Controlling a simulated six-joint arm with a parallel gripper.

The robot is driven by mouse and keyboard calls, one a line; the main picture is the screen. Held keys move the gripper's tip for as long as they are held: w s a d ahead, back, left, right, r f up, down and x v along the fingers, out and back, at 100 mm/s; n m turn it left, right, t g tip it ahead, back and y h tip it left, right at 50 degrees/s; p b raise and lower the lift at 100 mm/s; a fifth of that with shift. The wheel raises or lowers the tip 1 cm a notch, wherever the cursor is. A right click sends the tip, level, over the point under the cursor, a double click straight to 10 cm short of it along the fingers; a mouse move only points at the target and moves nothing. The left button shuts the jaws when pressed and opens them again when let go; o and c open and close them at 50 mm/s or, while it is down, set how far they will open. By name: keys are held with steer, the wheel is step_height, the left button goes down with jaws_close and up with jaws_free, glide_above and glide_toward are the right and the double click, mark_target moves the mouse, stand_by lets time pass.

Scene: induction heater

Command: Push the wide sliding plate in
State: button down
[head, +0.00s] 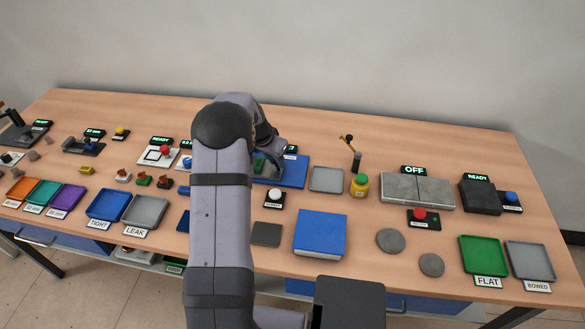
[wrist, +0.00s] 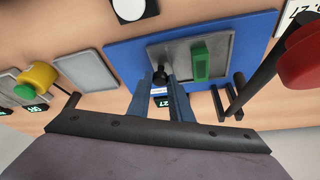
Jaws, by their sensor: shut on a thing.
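A wide grey plate (wrist: 180,50) lies on a blue base (wrist: 125,55) in the wrist view. A green block (wrist: 201,62) stands on the plate, and a black knob (wrist: 158,74) is at its near edge. My gripper (wrist: 161,82) has its two fingers on either side of the knob and is shut on it. A small lit display reading 27 (wrist: 164,102) shows between the fingers. In the head view the blue base (head: 294,174) is partly hidden by my arm, which also hides my gripper's fingertips.
In the wrist view, a black upright bracket (wrist: 230,100) and a red knob (wrist: 305,60) are to the right. An empty grey tray (wrist: 85,70) lies to the left.

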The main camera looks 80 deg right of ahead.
mark_target(266, 165)
steer(key=w+b, duration=0.1)
steer(key=w, duration=0.3)
steer(key=shift+f, duration=0.1)
steer(key=shift+w, duration=0.4)
steer(key=c, duration=1.6)
jaws_free()
steer(key=shift+w, duration=0.15)
steer(key=shift+r, duration=0.2)
steer(key=shift+b+v, duration=0.9)
steer(key=shift+v, duration=2.7)
